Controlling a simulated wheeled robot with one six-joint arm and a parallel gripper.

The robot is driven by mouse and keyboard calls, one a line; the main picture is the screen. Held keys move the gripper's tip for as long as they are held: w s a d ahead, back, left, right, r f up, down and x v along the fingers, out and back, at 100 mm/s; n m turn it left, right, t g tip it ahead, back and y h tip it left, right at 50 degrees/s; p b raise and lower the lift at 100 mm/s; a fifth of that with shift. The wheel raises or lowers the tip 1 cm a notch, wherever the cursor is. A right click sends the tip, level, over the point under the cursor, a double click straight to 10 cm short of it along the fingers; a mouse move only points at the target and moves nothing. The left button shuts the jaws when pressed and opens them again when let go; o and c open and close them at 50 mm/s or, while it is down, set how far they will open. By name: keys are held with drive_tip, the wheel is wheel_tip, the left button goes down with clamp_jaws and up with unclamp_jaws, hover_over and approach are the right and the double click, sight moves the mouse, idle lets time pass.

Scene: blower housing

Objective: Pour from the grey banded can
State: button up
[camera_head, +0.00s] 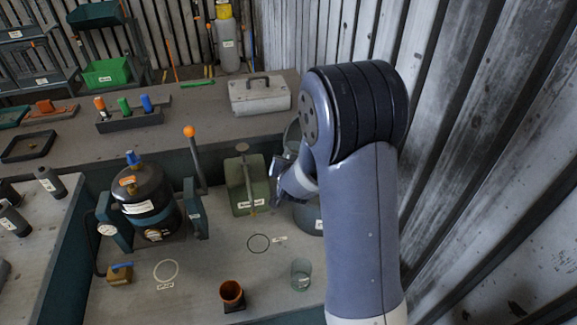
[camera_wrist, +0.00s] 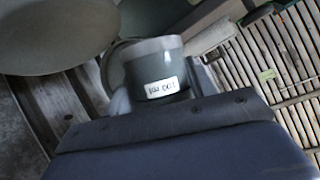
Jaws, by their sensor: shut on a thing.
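The grey banded can (camera_wrist: 158,72) is in the wrist view, grey-green with a paler band and a white label that reads upside down. My gripper (camera_wrist: 162,98) is shut on it, with a finger on each side. In the head view my gripper (camera_head: 281,180) is above the bench, right of the green can with a handle. My arm hides much of it there. A grey round edge (camera_head: 290,136) shows beside my arm; I cannot tell whether it is the held can. A clear beaker (camera_head: 301,274) and a brown cup (camera_head: 232,291) stand at the bench front.
The green can (camera_head: 240,186) is close left of my gripper. A grey-blue labelled vessel (camera_head: 309,216) stands partly behind my arm. A dark tank (camera_head: 146,200) and an orange-knobbed lever (camera_head: 196,160) stand left. Corrugated wall (camera_head: 480,150) rises at right.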

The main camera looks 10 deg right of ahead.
drive_tip(key=shift+d+f+b, duration=0.3)
drive_tip(key=shift+d+b, duration=0.1)
drive_tip(key=shift+b, duration=0.6)
drive_tip(key=shift+f+m+b, duration=0.3)
drive_tip(key=shift+f+b, duration=0.15)
drive_tip(key=shift+b, duration=0.35)
drive_tip(key=shift+f+y+b, duration=0.4)
drive_tip(key=shift+f+b, duration=0.35)
drive_tip(key=shift+b, duration=0.9)
drive_tip(key=shift+a+f+m+y+b, duration=0.1)
drive_tip(key=shift+f+m+y+b, duration=0.4)
drive_tip(key=shift+b, duration=2.3)
drive_tip(key=shift+w+a+f+b, duration=0.15)
drive_tip(key=shift+f+b, duration=0.5)
drive_tip(key=shift+b, duration=2.55)
drive_tip(key=shift+f+b, duration=0.2)
drive_tip(key=shift+b, duration=2.7)
drive_tip(key=shift+s+r, duration=0.1)
drive_tip(key=shift+s, duration=0.1)
drive_tip(key=shift+f+m+b, duration=0.25)
drive_tip(key=shift+m+b, duration=0.15)
drive_tip(key=shift+b, duration=0.3)
